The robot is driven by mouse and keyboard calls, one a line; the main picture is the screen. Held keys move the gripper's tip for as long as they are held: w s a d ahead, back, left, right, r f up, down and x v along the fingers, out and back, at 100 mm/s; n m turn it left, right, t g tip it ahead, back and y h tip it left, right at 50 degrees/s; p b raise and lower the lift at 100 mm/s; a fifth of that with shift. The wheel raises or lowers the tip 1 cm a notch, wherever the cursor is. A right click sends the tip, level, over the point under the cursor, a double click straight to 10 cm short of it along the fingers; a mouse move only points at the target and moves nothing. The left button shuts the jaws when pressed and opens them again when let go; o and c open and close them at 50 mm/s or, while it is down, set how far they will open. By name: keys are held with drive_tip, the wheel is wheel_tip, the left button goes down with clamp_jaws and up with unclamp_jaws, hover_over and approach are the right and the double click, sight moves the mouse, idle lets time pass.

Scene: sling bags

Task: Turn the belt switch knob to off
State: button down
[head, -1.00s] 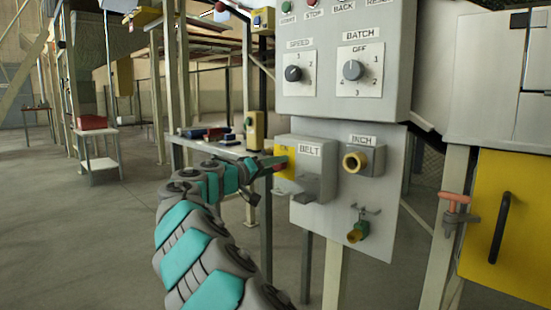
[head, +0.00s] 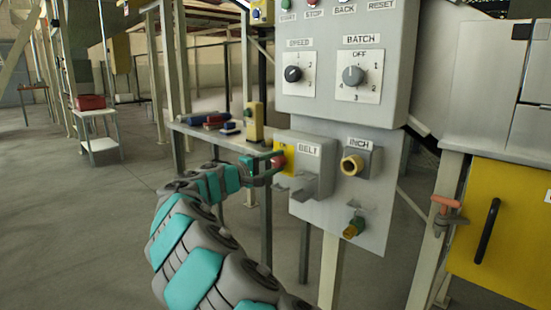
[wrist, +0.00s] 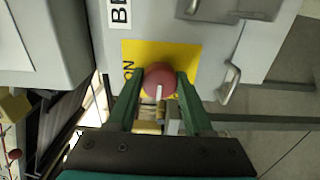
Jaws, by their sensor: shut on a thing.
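The belt switch knob is a round red knob with a white pointer line. It sits on a yellow plate (wrist: 190,58) on the side of the grey BELT box (head: 312,160). In the wrist view the knob (wrist: 160,76) is between the two green fingers of my gripper (wrist: 160,84), which is shut on it. Its white line points toward the bottom of the picture, and the letters ON are left of it. In the head view my gripper (head: 272,164) reaches the knob (head: 279,160) from the left; the fingers partly hide the plate.
Above the BELT box is a control panel with the SPEED dial (head: 293,74) and the BATCH dial (head: 353,75). A shelf with small items (head: 215,124) stands behind my arm.

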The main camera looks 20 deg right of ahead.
idle(0.5)
drive_tip(key=shift+c, duration=1.5)
unclamp_jaws()
drive_tip(key=v, duration=0.8)
drive_tip(key=shift+b, duration=0.45)
